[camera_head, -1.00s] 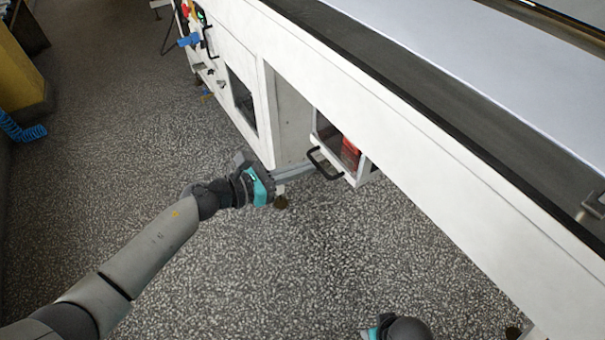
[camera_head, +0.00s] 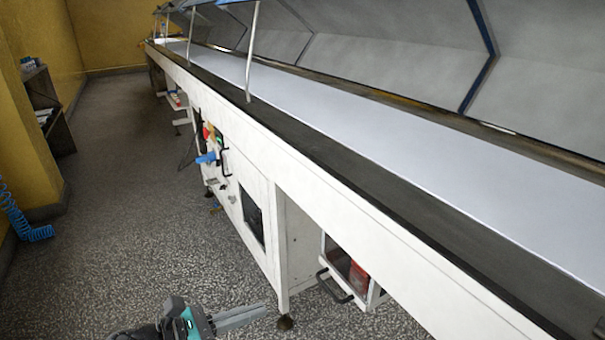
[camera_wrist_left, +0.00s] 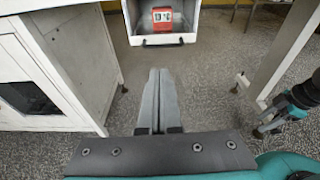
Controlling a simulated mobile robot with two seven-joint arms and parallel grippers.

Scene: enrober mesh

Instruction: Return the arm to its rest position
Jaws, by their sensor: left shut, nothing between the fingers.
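My left gripper (camera_head: 264,311) is at the bottom of the head view, with its grey fingers pointing right. In the left wrist view its fingers (camera_wrist_left: 160,73) lie together, shut and empty. They point toward an open white drawer (camera_wrist_left: 200,24) with a black handle (camera_wrist_left: 162,43) and stay apart from it. The drawer also shows under the machine in the head view (camera_head: 376,293). A red box (camera_wrist_left: 162,16) stands inside it. Part of my right arm with its gripper (camera_wrist_left: 262,131) shows at the right of the left wrist view; its jaws are unclear.
The long white machine (camera_head: 330,207) with its belt (camera_head: 400,150) runs along the right. A white machine leg (camera_wrist_left: 280,60) stands right of the drawer in the left wrist view. A blue coiled hose (camera_head: 30,230) lies at the left wall. The speckled floor (camera_head: 130,220) is clear.

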